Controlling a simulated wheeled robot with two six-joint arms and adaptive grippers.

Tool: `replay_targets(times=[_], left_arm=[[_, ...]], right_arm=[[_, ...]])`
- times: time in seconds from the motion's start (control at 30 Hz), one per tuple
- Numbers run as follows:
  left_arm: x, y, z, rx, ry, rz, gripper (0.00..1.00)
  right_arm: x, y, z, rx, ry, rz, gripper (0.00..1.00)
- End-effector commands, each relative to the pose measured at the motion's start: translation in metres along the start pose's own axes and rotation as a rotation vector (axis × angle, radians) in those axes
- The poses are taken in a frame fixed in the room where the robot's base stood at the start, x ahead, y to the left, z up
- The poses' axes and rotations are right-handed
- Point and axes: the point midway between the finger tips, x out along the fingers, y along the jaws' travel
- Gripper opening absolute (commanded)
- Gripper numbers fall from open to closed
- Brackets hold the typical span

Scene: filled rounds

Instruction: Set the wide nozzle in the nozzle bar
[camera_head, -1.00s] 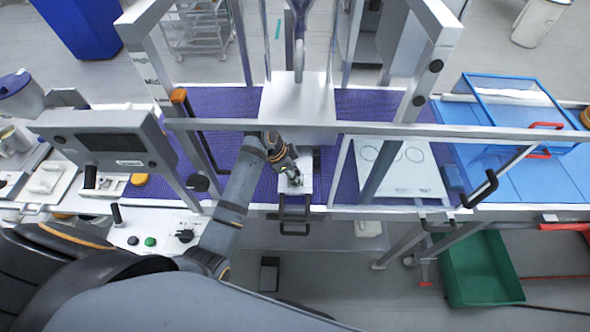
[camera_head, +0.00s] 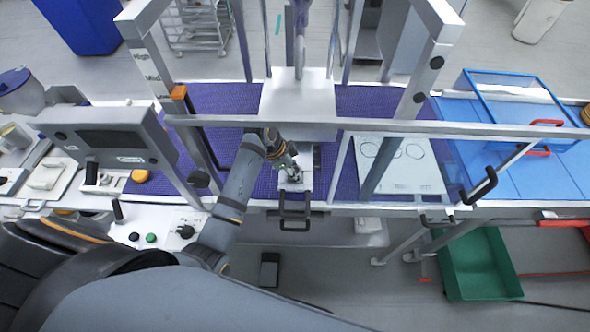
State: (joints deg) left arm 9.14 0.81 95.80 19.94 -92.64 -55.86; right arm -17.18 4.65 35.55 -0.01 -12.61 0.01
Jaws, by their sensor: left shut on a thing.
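My left gripper (camera_head: 292,174) reaches in from the left, under the front rail of the grey frame, to a small white block (camera_head: 304,160) below the hanging grey plate. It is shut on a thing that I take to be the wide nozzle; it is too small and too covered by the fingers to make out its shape. The white block, which may be the nozzle bar, has dark spots on its top and a black handle (camera_head: 294,222) at its front. I cannot tell whether the held thing touches the block. My right gripper is not in view.
The grey frame's front rail (camera_head: 400,127) crosses above the purple belt (camera_head: 352,103). A white board with drawn circles (camera_head: 412,178) lies right of the block. A control box with a screen (camera_head: 110,138) stands left. A green crate (camera_head: 474,265) is low at right.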

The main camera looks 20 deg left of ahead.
Motion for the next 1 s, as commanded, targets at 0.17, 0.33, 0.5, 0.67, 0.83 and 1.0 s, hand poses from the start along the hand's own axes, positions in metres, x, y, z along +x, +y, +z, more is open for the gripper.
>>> replay_targets(times=[0.17, 0.33, 0.5, 0.67, 0.83, 1.0], left_arm=[[0.0001, -0.0001, 0.0, 0.0, 0.0, 0.0, 0.03], [0.0014, -0.0001, 0.0006, 0.0, 0.0, 0.0, 0.03], [0.0033, 0.0, 0.0014, 0.0, 0.0, 0.0, 0.03], [0.0042, 0.0, 0.0017, 0.0, 0.0, 0.0, 0.44], [0.0043, -0.0001, 0.0017, 0.0, 0.0, 0.0, 0.62], [0.0043, -0.0001, 0.0017, 0.0, 0.0, 0.0, 0.62]], right_arm=[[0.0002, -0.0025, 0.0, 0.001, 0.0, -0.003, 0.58], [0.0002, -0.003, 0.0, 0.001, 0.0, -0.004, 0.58], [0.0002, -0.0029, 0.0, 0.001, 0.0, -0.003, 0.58], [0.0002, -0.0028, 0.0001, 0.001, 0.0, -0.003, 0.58], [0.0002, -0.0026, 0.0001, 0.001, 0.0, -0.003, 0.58], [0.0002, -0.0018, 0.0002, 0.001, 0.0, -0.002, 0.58]])
